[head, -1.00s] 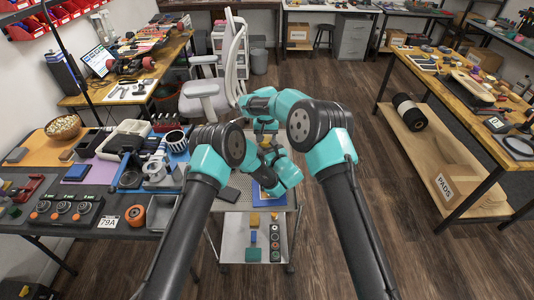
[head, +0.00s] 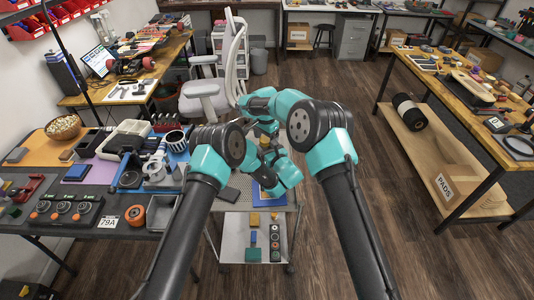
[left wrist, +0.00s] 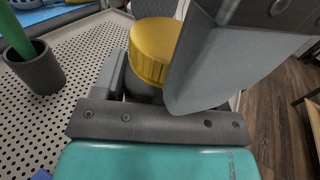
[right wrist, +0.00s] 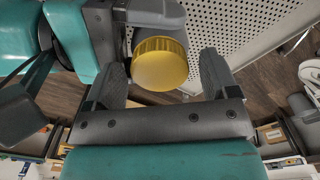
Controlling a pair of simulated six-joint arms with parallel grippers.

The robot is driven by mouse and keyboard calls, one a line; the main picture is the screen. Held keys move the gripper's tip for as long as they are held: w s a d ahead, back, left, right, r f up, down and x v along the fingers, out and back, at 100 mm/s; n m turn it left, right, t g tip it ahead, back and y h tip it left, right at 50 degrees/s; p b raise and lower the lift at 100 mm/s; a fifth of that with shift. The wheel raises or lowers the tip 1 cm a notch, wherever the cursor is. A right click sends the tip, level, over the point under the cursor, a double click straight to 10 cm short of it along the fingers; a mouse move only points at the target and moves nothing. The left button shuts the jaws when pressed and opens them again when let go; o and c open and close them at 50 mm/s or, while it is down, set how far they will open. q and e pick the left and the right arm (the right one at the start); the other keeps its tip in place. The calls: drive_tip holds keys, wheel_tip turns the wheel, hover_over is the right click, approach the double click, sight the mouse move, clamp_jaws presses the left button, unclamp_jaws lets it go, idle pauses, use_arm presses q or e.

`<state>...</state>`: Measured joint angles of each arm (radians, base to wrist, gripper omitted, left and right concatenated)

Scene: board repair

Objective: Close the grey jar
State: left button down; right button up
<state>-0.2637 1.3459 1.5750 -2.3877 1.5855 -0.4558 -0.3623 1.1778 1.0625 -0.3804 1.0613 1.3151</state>
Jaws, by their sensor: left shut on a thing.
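The yellow lid (left wrist: 153,48) sits on top of the grey jar (left wrist: 143,88) in the left wrist view; how tightly it is seated I cannot tell. My left gripper (left wrist: 150,92) is shut on the jar body below the lid. In the right wrist view the yellow lid (right wrist: 160,64) lies between the two spread fingers of my right gripper (right wrist: 162,74), with slim gaps at its sides. The right gripper is open. In the head view my arms hide most of the jar.
A perforated metal trolley top (left wrist: 85,58) lies below, with a dark cup (left wrist: 38,72) holding a green item. A crowded dark table (head: 80,233) stands at left in the head view. The trolley's lower shelf (head: 234,240) holds small items.

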drive_tip(key=shift+o, duration=0.2)
wheel_tip(320, 180, up, 12)
idle(0.7)
use_arm(q)
drive_tip(key=shift+c, duration=0.5)
unclamp_jaws()
drive_tip(key=v, duration=1.7)
drive_tip(key=shift+s+d, duration=0.15)
